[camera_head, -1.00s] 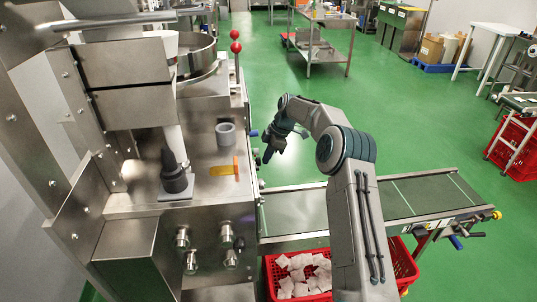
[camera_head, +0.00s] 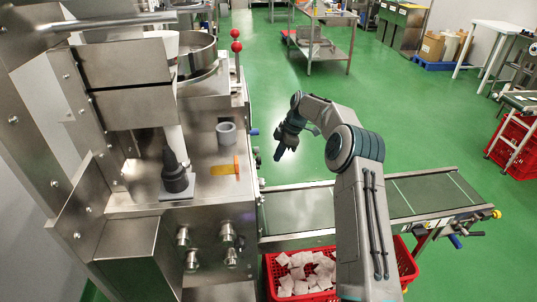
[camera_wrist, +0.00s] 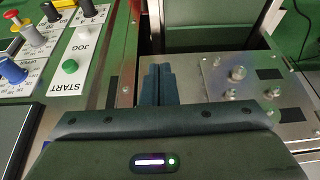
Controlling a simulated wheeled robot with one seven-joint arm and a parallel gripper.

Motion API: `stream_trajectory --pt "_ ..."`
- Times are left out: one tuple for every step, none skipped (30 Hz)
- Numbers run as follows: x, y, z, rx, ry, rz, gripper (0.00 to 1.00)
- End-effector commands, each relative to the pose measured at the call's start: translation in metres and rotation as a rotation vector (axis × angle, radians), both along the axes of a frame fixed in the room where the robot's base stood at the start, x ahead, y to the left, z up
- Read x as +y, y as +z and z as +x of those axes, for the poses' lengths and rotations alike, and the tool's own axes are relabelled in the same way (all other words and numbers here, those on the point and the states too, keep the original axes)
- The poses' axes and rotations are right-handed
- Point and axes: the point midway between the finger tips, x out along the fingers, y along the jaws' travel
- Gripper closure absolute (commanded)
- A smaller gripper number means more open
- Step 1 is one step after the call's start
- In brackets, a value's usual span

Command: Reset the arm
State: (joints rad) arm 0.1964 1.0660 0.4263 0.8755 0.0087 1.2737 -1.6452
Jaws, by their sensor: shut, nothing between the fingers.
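My gripper (camera_head: 279,154) hangs over the far edge of the conveyor in the head view, a little right of the packing machine. It is raised and touches nothing that I can see. In the wrist view its two fingers (camera_wrist: 158,84) are together at the centre, with nothing between them. My arm bends from the lower right of the head view up and over to the gripper.
The green conveyor belt (camera_head: 300,212) runs right. A red crate (camera_head: 402,262) of teabags stands below. The wrist view shows a START button panel (camera_wrist: 72,65).

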Motion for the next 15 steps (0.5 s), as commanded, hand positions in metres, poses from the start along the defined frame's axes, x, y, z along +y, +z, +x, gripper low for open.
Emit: stream_trajectory --pt "-0.004 0.017 0.002 -0.010 -0.002 0.001 1.00" --pt "-0.006 0.024 0.002 -0.011 -0.001 0.000 1.00" --pt "-0.009 0.033 0.002 -0.009 0.000 0.000 1.00" --pt "-0.011 0.039 0.003 -0.010 0.000 0.000 1.00" --pt "-0.013 0.045 0.002 -0.008 0.002 0.000 1.00" --pt "-0.015 0.053 0.003 -0.008 0.002 0.000 1.00" --pt "-0.017 0.059 0.003 -0.008 0.002 0.000 1.00" --pt "-0.019 0.064 0.003 -0.008 0.002 0.000 1.00" --pt "-0.022 0.070 0.003 -0.007 0.002 0.000 1.00" --pt "-0.024 0.074 0.003 -0.007 0.002 0.000 1.00" --pt "-0.025 0.078 0.003 -0.007 0.003 0.000 1.00" --pt "-0.027 0.082 0.003 -0.007 0.003 0.000 1.00" --pt "-0.028 0.084 0.003 -0.007 0.003 0.000 1.00" --pt "-0.029 0.086 0.003 -0.005 0.002 0.000 1.00" --pt "-0.030 0.089 0.003 -0.005 0.002 -0.001 1.00"
